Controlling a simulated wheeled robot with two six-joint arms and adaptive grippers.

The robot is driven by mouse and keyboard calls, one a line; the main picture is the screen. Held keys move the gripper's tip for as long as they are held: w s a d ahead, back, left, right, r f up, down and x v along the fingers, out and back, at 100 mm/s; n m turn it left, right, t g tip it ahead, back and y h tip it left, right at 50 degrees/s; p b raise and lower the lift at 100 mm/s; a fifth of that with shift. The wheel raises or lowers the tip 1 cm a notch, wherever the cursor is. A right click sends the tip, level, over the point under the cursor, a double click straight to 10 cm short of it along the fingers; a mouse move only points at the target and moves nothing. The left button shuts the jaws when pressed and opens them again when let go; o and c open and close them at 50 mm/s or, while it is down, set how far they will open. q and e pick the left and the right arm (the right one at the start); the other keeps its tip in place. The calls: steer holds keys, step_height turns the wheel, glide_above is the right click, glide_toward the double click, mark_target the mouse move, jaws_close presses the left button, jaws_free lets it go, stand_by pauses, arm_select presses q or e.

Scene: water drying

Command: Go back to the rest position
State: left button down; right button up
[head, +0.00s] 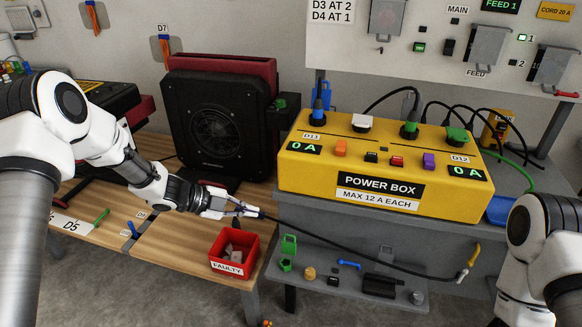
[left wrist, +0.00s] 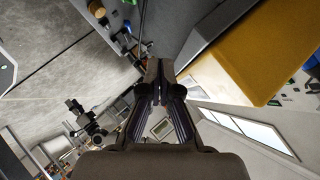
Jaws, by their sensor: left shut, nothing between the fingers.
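My left gripper (head: 250,212) is at the middle of the head view, in front of the black fan unit (head: 212,125) and above the red FAULTY bin (head: 234,254). Its fingers are together and empty; the closed fingertips also show in the left wrist view (left wrist: 160,70). A black cable (head: 350,246) runs from near the fingertips in the picture down right to a plug (head: 462,275) by the lower shelf. My right arm (head: 545,250) shows at the right edge, but its gripper is outside the frame.
The yellow power box (head: 385,165) stands on a grey bench right of my left gripper, with plugs and cables on top. Small parts lie on a lower grey shelf (head: 340,290). The wooden table (head: 160,235) holds a few tools and labels.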

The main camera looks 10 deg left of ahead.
arm_select(q)
steer(key=s+d+f+n+g+y+p, duration=0.15)
steer(key=s+d+f+n+p, duration=0.3)
steer(key=s, duration=0.45)
steer(key=s+d+f+n+g+y+p, duration=0.15)
steer(key=s+d+f+n+p, duration=0.35)
steer(key=s, duration=0.5)
steer(key=s+a+f+n+g+y, duration=0.1)
steer(key=s+a+n+y, duration=0.2)
steer(key=s+a+n, duration=0.2)
steer(key=s+a+f+n+g+y, duration=0.2)
steer(key=s+a+n+y, duration=0.2)
steer(key=s+n, duration=0.4)
steer(key=s+a, duration=0.1)
steer(key=s, duration=0.2)
steer(key=shift+s, duration=0.25)
steer(key=shift+d+f, duration=0.1)
